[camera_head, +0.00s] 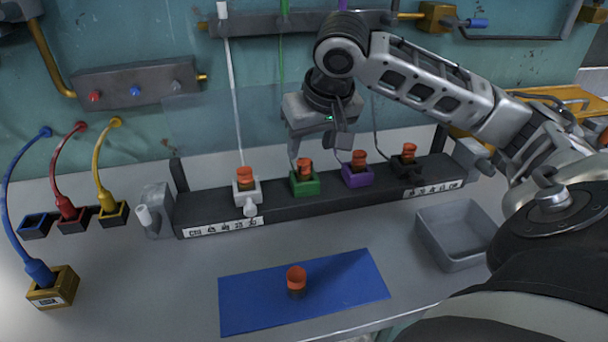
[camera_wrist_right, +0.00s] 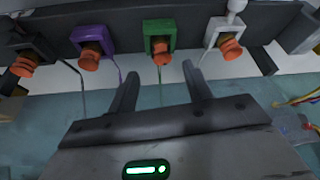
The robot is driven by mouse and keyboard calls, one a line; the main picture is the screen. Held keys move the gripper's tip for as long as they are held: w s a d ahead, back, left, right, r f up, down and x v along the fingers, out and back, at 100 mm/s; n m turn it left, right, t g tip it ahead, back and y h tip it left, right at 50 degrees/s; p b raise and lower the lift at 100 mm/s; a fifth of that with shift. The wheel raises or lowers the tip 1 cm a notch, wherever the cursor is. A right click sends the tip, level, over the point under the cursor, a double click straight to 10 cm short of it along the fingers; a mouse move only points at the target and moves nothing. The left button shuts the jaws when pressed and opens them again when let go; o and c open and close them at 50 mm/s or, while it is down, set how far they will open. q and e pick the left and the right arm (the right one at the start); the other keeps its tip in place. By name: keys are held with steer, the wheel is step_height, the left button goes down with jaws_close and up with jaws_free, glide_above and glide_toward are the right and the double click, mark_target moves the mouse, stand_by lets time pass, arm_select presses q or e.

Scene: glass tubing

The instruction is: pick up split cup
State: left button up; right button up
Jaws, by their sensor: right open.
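Several orange-topped cups sit in a row of coloured holders: one in the white holder (camera_head: 246,190), one in the green holder (camera_head: 305,184), one in the purple holder (camera_head: 357,177) and one in the black holder (camera_head: 406,166). Another orange-topped cup (camera_head: 296,281) stands upright on the blue mat (camera_head: 345,285). I cannot tell which is the split cup. My right gripper (camera_head: 318,155) is open and empty, above and behind the green holder. In the right wrist view its fingers (camera_wrist_right: 161,76) point toward the green holder's cup (camera_wrist_right: 161,54), apart from it. My left gripper is out of view.
A grey tray (camera_head: 458,252) stands at the right. Blue, red and yellow hoses with sockets are at the left, one in a brass block (camera_head: 55,288). A white rod (camera_head: 234,90) rises behind the rack (camera_head: 330,201). The table around the mat is clear.

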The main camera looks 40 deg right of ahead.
mark_target(306, 164)
steer(key=x, duration=0.5)
steer(key=shift+s+a+f+b, duration=0.15)
steer(key=shift+a+f+b, duration=0.15)
steer(key=shift+f, duration=0.1)
steer(key=shift+c, duration=0.2)
steer(key=c, duration=1)
